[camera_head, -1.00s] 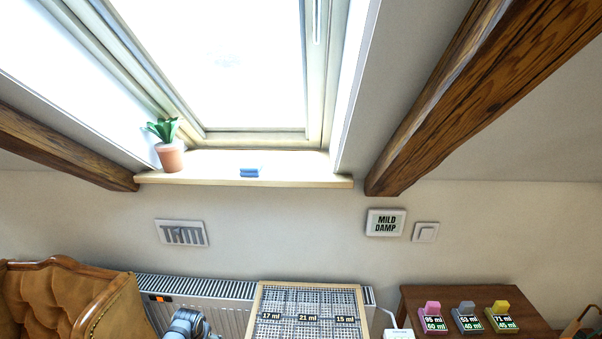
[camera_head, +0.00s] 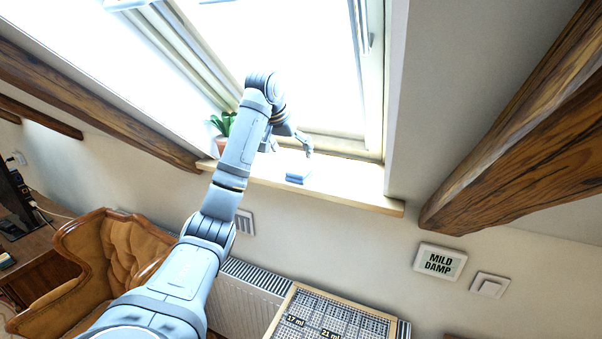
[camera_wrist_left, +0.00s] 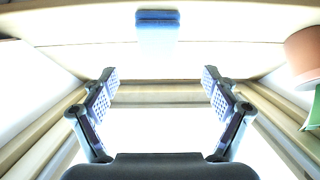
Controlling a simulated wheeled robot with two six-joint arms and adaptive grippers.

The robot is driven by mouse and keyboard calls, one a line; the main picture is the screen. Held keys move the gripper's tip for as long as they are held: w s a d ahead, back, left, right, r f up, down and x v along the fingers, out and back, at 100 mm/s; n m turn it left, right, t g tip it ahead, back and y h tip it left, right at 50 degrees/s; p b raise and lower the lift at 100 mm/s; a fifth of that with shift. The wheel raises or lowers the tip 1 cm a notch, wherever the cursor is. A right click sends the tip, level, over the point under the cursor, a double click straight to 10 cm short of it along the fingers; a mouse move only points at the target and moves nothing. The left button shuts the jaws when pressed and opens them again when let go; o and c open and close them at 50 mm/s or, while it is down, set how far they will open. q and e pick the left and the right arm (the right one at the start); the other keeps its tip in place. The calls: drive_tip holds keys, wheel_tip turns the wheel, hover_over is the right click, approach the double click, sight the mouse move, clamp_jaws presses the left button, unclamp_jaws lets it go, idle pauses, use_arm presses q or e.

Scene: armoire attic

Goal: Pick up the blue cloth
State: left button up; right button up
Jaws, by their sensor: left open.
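The blue cloth (camera_head: 297,178) is a small folded bundle on the window sill (camera_head: 345,190), below the skylight. In the left wrist view the cloth (camera_wrist_left: 158,18) shows at the top centre, beyond the fingertips and midway between them. My left gripper (camera_head: 289,146) is stretched out over the sill, just above the cloth in the head view. In the left wrist view its two fingers (camera_wrist_left: 160,80) are spread wide with nothing between them. The cloth and the fingers look apart. My right gripper is not in view.
A potted plant (camera_head: 221,143) stands on the sill left of the cloth, partly behind my left arm; its pot (camera_wrist_left: 305,55) is at the right edge of the wrist view. A wooden beam (camera_head: 520,130) slopes down on the right. The sill right of the cloth is clear.

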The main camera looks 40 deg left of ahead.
sight(300, 168)
use_arm(q)
drive_tip(key=shift+w+d+f+p, duration=0.3)
drive_tip(key=shift+w+d+f, duration=0.1)
drive_tip(key=shift+f, duration=0.15)
drive_tip(key=shift+w+d+f+p, duration=0.3)
drive_tip(key=shift+w+f, duration=0.1)
drive_tip(key=shift+f, duration=0.15)
drive_tip(key=shift+w+a+f+p, duration=0.3)
drive_tip(key=shift+a+f+p, duration=0.2)
drive_tip(key=shift+a+f, duration=0.05)
drive_tip(key=shift+w+a+f+p, duration=0.3)
drive_tip(key=shift+a+f+p, duration=0.2)
drive_tip(key=shift+p+x, duration=0.55)
drive_tip(key=shift+x, duration=0.6)
drive_tip(key=shift+d+f, duration=0.15)
drive_tip(key=shift+f, duration=0.25)
drive_tip(key=shift+w+f, duration=0.1)
drive_tip(key=shift+c, duration=0.7)
drive_tip(key=c, duration=1.1)
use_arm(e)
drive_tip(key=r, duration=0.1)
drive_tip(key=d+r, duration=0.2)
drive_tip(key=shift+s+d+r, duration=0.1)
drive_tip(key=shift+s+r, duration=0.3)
